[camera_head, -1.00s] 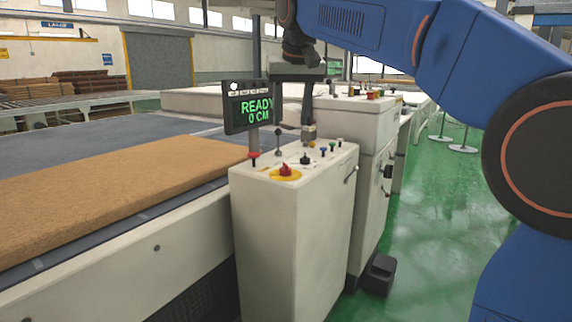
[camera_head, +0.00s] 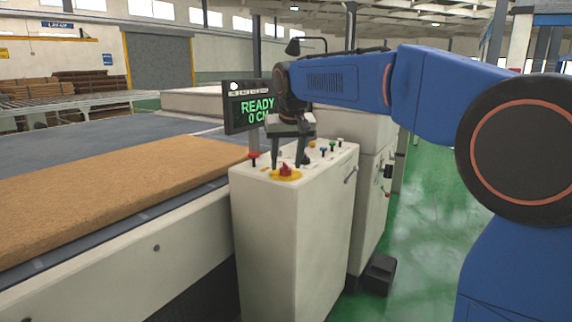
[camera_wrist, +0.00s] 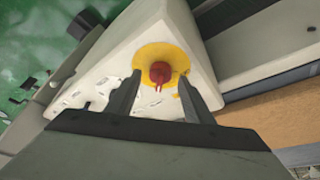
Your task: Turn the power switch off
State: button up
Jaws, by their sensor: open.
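A red knob (camera_head: 286,170) sits on a round yellow plate (camera_head: 287,176) on the top near corner of a white control cabinet (camera_head: 290,240). In the wrist view the red knob (camera_wrist: 160,72) lies between my two fingertips, in line with the gap, with the yellow plate (camera_wrist: 151,54) around it. My gripper (camera_head: 289,163) points down over the cabinet top, open and empty, one finger to each side of the knob. I cannot tell how much height is left between the fingertips and the knob. No label on the knob is readable.
A display (camera_head: 252,106) reading "READY 0 CM" stands just left of my gripper. A red button (camera_head: 253,156) and several small coloured controls (camera_head: 325,149) share the cabinet top. A brown mattress slab (camera_head: 120,180) lies on the conveyor at left. Green floor (camera_head: 425,220) is open at right.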

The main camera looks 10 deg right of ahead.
jog(key=shift+x, duration=0.75)
jog(key=shift+c, duration=0.6)
jog(key=c, duration=0.9)
